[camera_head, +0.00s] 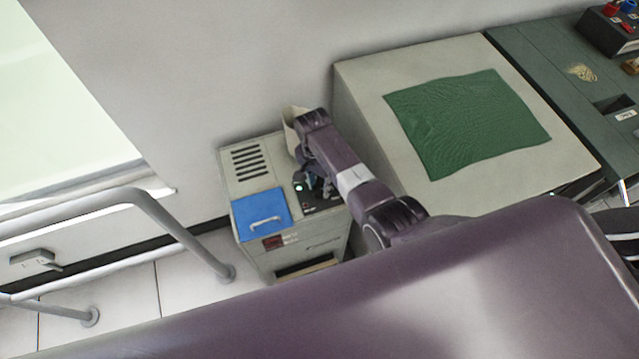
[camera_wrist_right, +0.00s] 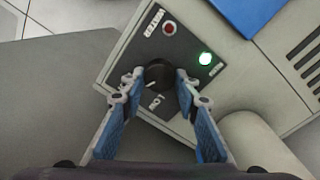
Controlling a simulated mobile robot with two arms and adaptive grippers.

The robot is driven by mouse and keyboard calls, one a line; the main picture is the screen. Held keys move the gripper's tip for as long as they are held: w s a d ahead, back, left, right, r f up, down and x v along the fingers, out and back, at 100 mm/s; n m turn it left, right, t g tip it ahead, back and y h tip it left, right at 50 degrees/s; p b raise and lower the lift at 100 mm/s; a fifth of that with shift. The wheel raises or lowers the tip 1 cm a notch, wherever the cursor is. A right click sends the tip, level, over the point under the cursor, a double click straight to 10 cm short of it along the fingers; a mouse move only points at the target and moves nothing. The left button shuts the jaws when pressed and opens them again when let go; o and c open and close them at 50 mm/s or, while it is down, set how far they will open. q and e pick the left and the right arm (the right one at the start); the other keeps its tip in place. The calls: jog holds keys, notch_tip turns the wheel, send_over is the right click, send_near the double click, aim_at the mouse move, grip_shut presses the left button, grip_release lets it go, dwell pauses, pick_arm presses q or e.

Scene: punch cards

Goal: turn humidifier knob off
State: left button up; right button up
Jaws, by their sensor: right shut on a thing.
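The humidifier (camera_head: 243,180) is a beige cabinet against the wall, with a blue lid and a dark control panel on top. In the right wrist view the panel (camera_wrist_right: 178,40) carries a black round knob (camera_wrist_right: 161,84), a lit green lamp (camera_wrist_right: 205,58) and a dark red lamp (camera_wrist_right: 169,27). The knob has a white pointer line toward its lower left. My right gripper (camera_wrist_right: 160,88) is shut on the knob, one finger on each side. In the head view my right gripper (camera_head: 318,186) is over the panel, and my arm hides part of it. My left gripper is not in view.
The blue lid (camera_head: 262,213) has a handle and lies left of the panel. A beige pipe (camera_wrist_right: 255,140) stands close to the panel. A large beige cabinet (camera_head: 360,95) with a green cloth (camera_head: 465,120) stands right of the humidifier. A grey rail (camera_head: 185,235) is at left.

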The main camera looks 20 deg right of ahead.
jog(key=n+p, duration=0.2)
jog(key=n, duration=0.3)
jog(key=shift+a+r+p, duration=0.1)
jog(key=shift+p, duration=0.3)
jog(key=n+p, duration=0.2)
jog(key=n, duration=0.3)
jog(key=shift+a+n+t, duration=0.1)
jog(key=shift+n+t, duration=0.2)
jog(key=shift+n, duration=0.1)
jog(key=n+p, duration=0.1)
jog(key=n, duration=0.5)
jog(key=shift+s+p, duration=0.1)
jog(key=shift+p, duration=0.25)
jog(key=n, duration=0.5)
jog(key=shift+t+p, duration=0.3)
jog(key=shift+p, duration=0.1)
jog(key=shift+a+n, duration=0.1)
jog(key=shift+n, duration=0.3)
jog(key=o, duration=1.2)
jog(key=shift+c, duration=0.2)
